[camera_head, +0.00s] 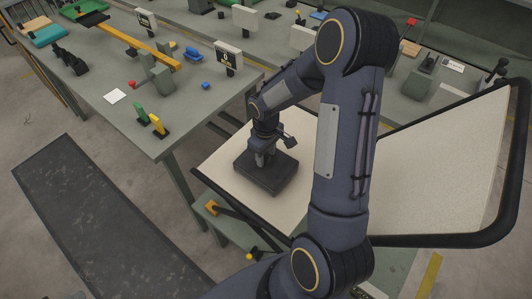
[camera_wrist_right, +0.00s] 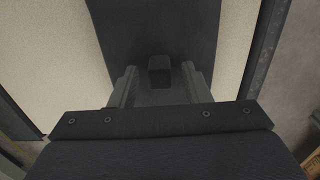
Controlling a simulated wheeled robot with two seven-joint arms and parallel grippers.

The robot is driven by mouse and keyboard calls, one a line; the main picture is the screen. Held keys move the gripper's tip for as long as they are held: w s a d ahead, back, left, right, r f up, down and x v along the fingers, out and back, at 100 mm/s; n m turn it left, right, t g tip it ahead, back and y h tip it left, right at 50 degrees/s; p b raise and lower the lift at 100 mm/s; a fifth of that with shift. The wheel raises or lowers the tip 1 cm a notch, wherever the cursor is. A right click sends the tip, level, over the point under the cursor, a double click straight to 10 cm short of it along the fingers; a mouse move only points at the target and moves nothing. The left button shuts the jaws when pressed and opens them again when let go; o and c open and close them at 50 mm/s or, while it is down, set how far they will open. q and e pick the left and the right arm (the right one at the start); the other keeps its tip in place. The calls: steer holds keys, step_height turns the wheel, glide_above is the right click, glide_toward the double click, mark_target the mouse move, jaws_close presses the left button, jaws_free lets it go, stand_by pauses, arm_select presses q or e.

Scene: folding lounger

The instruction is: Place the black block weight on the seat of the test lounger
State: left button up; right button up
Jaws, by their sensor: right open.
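The black block weight (camera_head: 266,178) lies flat on the cream seat (camera_head: 226,160) of the test lounger, near the seat's middle. My right gripper (camera_head: 264,158) is directly above the block, pointing down. In the right wrist view the block (camera_wrist_right: 152,25) fills the middle, with a small dark upright grip (camera_wrist_right: 159,72) on its top. My right gripper's fingers (camera_wrist_right: 159,84) are open, one on each side of the grip, with visible gaps. My left gripper is not in view.
The lounger's backrest (camera_head: 440,165) rises at the right in a black tube frame. A green-grey workbench (camera_head: 145,120) with small tools and signs stands behind and to the left. A dark mat (camera_head: 95,220) lies on the floor at left.

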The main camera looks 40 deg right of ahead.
step_height(320, 180, up, 12)
steer(key=s+a+r+m+t+y, duration=0.2)
steer(key=s+a+r, duration=0.2)
steer(key=s, duration=0.5)
steer(key=s+a+r+m+t+y, duration=0.1)
steer(key=s+a+r+m+t, duration=0.2)
steer(key=s+a, duration=0.4)
steer(key=shift+s+a+r+t+y, duration=0.3)
steer(key=shift+s+a+r+y, duration=0.1)
steer(key=shift+s, duration=0.75)
